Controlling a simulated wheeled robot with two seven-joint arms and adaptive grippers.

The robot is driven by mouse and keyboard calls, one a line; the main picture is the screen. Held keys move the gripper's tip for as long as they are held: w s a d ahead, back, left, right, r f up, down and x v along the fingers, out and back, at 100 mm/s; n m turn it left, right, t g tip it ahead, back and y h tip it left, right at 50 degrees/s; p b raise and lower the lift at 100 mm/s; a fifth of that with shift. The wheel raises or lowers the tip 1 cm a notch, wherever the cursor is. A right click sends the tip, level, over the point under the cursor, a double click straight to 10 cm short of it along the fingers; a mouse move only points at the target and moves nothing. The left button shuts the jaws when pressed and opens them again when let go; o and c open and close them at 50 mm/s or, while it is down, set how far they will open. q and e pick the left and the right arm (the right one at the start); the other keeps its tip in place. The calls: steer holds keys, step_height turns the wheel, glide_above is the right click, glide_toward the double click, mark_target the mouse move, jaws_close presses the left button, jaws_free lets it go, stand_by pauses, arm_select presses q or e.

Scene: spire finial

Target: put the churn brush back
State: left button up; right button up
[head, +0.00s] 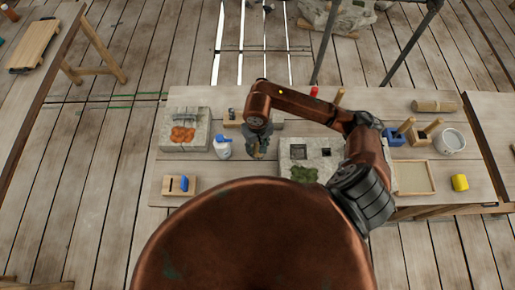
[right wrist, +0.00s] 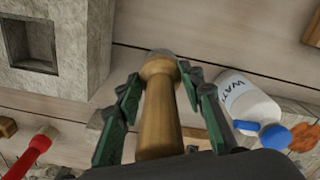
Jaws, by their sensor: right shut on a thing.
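My right gripper (right wrist: 159,82) is shut on a wooden-handled tool, which I take as the churn brush (right wrist: 157,122). Its handle lies between the dark green fingers, with a rounded wooden collar and a grey end beyond them. In the head view my right gripper (head: 258,150) hangs over the worktable, between the white spray bottle and the stone block with square holes. The brush cannot be made out clearly there. A wooden rack (head: 233,118) stands behind the gripper, partly hidden by my arm; I cannot tell if it is the brush's place. My left gripper is not in view.
The white water bottle (right wrist: 248,102) with a blue cap is close by. The holed stone block (head: 297,160) stands right, a stone slab (head: 173,140) with an orange patch left.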

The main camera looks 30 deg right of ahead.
mark_target(257, 149)
steer(key=shift+w+d+f, duration=0.15)
steer(key=shift+w+f, duration=0.25)
steer(key=shift+f, duration=0.1)
step_height(257, 149, down, 2)
steer(key=shift+w+f+p, duration=0.1)
steer(key=shift+f+p, duration=0.1)
steer(key=shift+p, duration=0.2)
steer(key=shift+d+f, duration=0.1)
steer(key=shift+f, duration=0.3)
steer(key=shift+w+f, duration=0.1)
steer(key=shift+f, duration=0.25)
steer(key=o, duration=0.9)
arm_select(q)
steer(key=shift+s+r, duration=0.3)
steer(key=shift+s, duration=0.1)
arm_select(e)
steer(key=o, duration=0.4)
steer(key=shift+c, duration=0.2)
steer(key=shift+r, duration=0.1)
